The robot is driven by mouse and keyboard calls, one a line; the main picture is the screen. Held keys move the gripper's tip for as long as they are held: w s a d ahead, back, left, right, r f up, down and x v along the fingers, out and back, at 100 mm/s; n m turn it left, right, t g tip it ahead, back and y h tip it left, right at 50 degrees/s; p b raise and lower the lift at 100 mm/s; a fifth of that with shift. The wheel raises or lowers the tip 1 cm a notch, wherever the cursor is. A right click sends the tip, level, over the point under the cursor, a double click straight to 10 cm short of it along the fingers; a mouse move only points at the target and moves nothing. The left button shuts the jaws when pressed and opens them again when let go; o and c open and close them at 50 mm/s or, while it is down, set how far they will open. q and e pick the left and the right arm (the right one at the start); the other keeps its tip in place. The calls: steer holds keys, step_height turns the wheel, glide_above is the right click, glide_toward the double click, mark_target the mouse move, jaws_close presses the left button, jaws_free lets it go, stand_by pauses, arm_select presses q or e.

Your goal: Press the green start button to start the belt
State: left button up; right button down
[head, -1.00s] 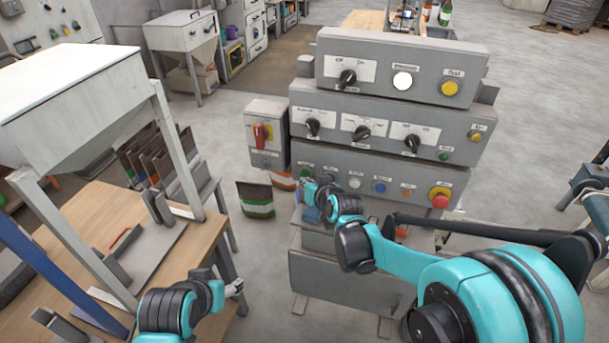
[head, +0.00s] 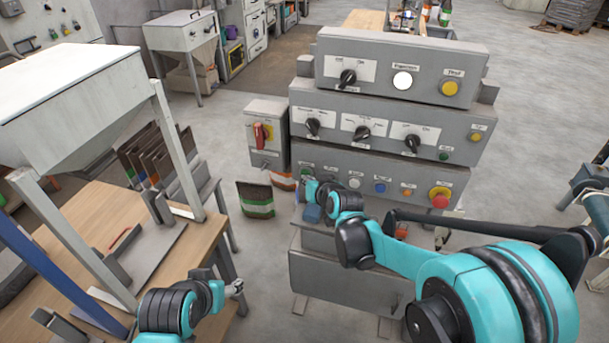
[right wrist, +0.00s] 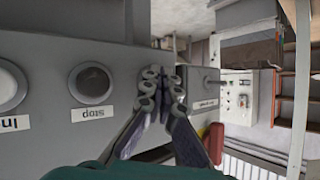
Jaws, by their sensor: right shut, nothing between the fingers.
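The grey control panel (head: 345,163) has a row of buttons on its lowest tier. The green start button (head: 305,172) is at the left end of that row, just above my right gripper (head: 310,188) in the head view. In the right wrist view the shut, empty fingers (right wrist: 160,88) point at the panel beside the dark stop button (right wrist: 91,83). They hide the start button there, and I cannot tell whether they touch it. My left gripper (head: 236,287) is low over the table's right edge, and its finger state is unclear.
A red emergency stop (head: 440,197) is at the row's right end, past white, blue and orange buttons. A switch box with a red handle (head: 262,135) stands left of the panel. A wooden table (head: 85,215) with a hopper is at left.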

stand_by(0.5)
steer(key=shift+s+a, duration=0.15)
steer(key=shift+s, duration=0.25)
steer(key=shift+s, duration=0.1)
steer(key=s, duration=0.1)
steer(key=s+a, duration=0.1)
steer(key=s, duration=0.3)
steer(key=shift+s+a, duration=0.25)
steer(key=shift+a, duration=0.15)
steer(key=s+d+g+h, duration=0.2)
steer(key=s+d, duration=0.6)
steer(key=s, duration=0.4)
steer(key=s+d+m+g+h, duration=0.1)
steer(key=s+d+g+h, duration=0.1)
steer(key=s+d, duration=0.7)
steer(key=s, duration=0.4)
steer(key=shift+f+g, duration=0.25)
steer(key=shift+g, duration=0.05)
